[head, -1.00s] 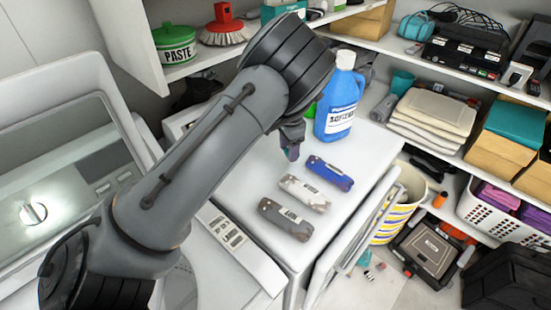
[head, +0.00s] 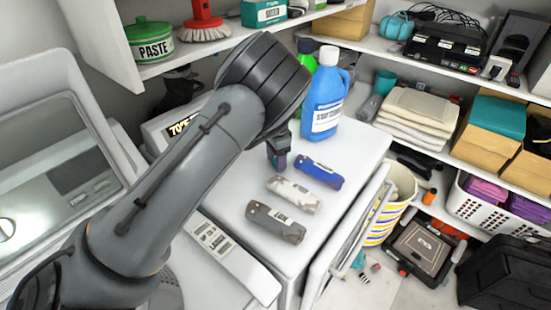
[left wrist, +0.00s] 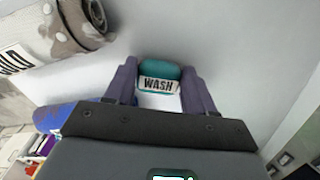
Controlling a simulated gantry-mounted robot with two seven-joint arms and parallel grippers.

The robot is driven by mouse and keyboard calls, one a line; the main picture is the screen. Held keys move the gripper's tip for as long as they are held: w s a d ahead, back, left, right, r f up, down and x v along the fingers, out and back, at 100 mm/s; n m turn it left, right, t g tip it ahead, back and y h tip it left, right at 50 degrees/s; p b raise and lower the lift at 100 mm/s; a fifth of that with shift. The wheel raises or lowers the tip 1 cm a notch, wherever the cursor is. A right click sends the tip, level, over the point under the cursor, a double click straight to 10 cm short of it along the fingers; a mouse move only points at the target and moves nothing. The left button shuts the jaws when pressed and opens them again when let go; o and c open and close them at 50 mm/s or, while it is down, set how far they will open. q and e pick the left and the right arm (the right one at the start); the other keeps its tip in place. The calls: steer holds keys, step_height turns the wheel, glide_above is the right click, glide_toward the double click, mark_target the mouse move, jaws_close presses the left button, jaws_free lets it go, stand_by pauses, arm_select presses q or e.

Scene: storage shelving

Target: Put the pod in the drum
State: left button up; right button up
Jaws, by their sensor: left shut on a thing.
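A small teal pod (left wrist: 159,76) with a white WASH label sits between the two purple fingers of my left gripper (left wrist: 158,84), which is shut on it. In the head view my left gripper (head: 278,158) points down over the back of the white machine top, behind the rolled packs. The pod is too small to make out clearly there. A grey rim at the lower left, partly hidden by my left arm, looks like the drum (head: 172,288) of the left machine, beneath its raised lid (head: 60,165). My right gripper is not in view.
Blue (head: 318,172), pale spotted (head: 294,194) and grey (head: 275,222) packs lie on the white top (head: 240,190). A blue jug (head: 326,100) stands behind them. Shelves line the back and right; a striped basket (head: 390,215) stands on the floor at right.

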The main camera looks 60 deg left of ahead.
arm_select(q)
steer(key=o, duration=1)
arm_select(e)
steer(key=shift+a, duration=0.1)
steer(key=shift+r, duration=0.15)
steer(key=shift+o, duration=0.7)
arm_select(q)
step_height(320, 180, up, 12)
steer(key=shift+r, duration=0.1)
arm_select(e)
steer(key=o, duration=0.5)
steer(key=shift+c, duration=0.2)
